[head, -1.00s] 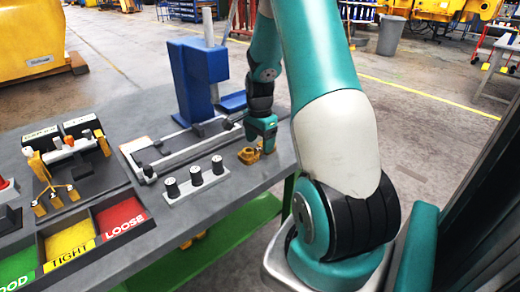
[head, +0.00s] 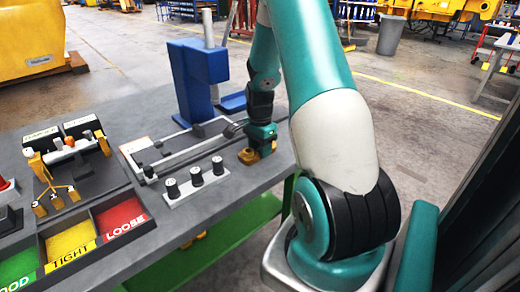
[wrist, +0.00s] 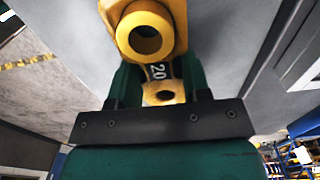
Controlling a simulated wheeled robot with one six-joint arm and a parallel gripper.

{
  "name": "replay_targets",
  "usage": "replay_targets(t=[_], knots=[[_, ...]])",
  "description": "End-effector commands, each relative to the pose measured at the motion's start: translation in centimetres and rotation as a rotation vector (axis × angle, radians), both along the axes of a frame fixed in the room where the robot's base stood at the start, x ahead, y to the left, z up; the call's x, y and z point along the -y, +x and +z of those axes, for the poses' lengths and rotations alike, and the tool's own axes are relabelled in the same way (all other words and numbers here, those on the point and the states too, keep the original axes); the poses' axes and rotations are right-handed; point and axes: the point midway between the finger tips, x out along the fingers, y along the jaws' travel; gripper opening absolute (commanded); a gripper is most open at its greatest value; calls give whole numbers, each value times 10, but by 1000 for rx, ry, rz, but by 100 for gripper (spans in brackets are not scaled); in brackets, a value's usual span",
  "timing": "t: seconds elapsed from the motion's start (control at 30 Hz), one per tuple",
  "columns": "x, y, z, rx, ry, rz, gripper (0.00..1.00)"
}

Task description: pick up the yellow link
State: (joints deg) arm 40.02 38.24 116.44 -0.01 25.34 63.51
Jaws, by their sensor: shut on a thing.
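The yellow link (wrist: 148,32) is a casting with a round ring at its end and a dark patch marked 20. In the wrist view it lies between the two fingers of my gripper (wrist: 158,82), which is shut on it. In the head view my gripper (head: 261,138) points down at the right end of the grey bench, and the yellow link (head: 250,156) shows low at its fingertips, at the bench top. I cannot tell whether the link touches the bench. Part of it is hidden by the gripper.
Left of the gripper stand a block with several black-topped pegs (head: 196,177) and a grey rail fixture (head: 165,160). A blue press (head: 198,75) stands behind. Green, yellow and red trays (head: 121,218) are at the front left. The bench edge is close on the right.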

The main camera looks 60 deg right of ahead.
Motion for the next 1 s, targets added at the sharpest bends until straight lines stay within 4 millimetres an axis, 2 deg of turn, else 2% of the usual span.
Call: replay_targets(t=[0.17,0.27,0.7,0.9,1.0], knots=[[1,1,13,4,-4,0,1],[1,1,29,6,-6,0,1],[1,1,150,7,-6,0,1],[1,1,185,4,-4,0,1],[1,1,194,3,-3,0,1]])
